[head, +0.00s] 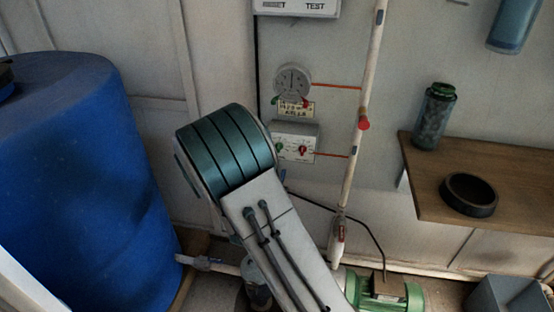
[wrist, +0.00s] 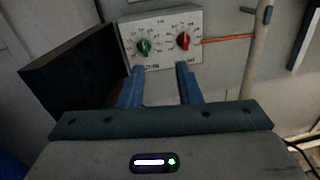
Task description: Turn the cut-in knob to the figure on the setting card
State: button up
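A pale control box with two knobs is on the wall in the head view (head: 309,130) and the wrist view (wrist: 165,22). Its green knob (wrist: 144,46) is on the left and its red knob (wrist: 183,40) on the right; the lettering below is partly hidden and too blurred to read surely. A small yellowish card (head: 296,108) hangs above the box; its figures are too small to read. My gripper (wrist: 160,69) is open and empty, its two blue fingers apart just below and in front of the box. The head view hides it behind my arm.
A round gauge (head: 292,80) is above the card. A pale vertical pipe (head: 352,170) with a red handle (head: 363,123) runs right of the box. A blue barrel (head: 80,190) stands left. A wooden shelf (head: 520,165) is at right. A dark panel (wrist: 75,70) fills the wrist view's left.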

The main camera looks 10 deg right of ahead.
jog(key=w+d+f+n+y+b, duration=0.1)
jog(key=w+d, duration=0.2)
jog(key=w, duration=1)
jog(key=shift+w+d+f+n+t+b, duration=0.2)
jog(key=shift+n+t+b, duration=0.1)
jog(key=shift+t+b, duration=0.1)
grip_shut()
